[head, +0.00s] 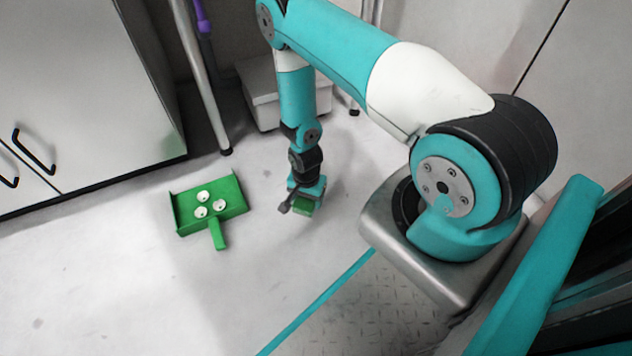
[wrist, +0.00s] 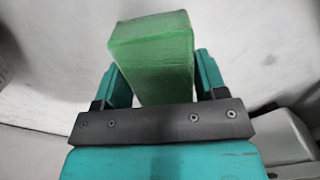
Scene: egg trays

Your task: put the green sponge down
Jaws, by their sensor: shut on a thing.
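The green sponge (head: 303,206) is a small block held at the end of my arm, low over the pale floor in the head view. My gripper (head: 304,196) is shut on it. In the wrist view the sponge (wrist: 152,60) sits between the two teal fingers of my gripper (wrist: 160,80) and sticks out past them. I cannot tell in either view whether the sponge touches the floor.
A green dustpan (head: 238,207) with 3 small white round things (head: 203,196) lies on the floor, left of my gripper. A grey cabinet (head: 80,90) stands at the left. A pale box (head: 262,95) and metal legs (head: 205,85) are behind. The floor between dustpan and gripper is clear.

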